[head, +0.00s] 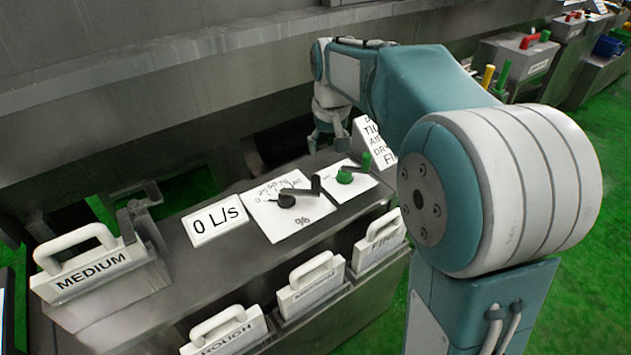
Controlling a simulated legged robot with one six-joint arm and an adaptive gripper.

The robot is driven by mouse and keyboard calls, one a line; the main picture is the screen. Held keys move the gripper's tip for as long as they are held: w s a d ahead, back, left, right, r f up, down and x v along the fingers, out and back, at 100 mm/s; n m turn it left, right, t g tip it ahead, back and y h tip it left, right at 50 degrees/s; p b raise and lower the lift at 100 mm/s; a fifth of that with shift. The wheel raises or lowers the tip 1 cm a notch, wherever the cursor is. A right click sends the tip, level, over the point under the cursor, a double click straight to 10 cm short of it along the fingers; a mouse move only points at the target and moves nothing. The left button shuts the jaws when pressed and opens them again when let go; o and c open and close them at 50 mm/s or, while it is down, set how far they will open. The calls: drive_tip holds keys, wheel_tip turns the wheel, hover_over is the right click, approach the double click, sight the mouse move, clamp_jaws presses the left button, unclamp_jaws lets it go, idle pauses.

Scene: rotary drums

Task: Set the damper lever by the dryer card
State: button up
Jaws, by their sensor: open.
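The black damper lever (301,192) sits on a white plate (283,227) with a percent sign and a numbered scale, and its arm points to the right of its pivot. The white dryer card (370,138) stands upright behind the panel top; my arm hides its right part, so only pieces of its lines show. My gripper (326,146) is open and empty, pointing down at the far end of the panel, left of the card and apart from the lever.
A "0 L/s" sign (215,219) stands left of the lever. A green knob (345,176) sits on a smaller plate to its right. A "MEDIUM" handled plate (92,272) is at the left; a "ROUGH" plate (225,334) and others line the front. A metal wall (120,90) rises behind.

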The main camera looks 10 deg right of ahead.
drive_tip(key=g, duration=0.2)
hover_over(316, 176)
wheel_tip(316, 176, down, 9)
drive_tip(key=shift+a+f, duration=0.1)
drive_tip(key=shift+f, duration=0.05)
wheel_tip(316, 176, down, 11)
drive_tip(key=shift+s+r, duration=0.1)
clamp_jaws()
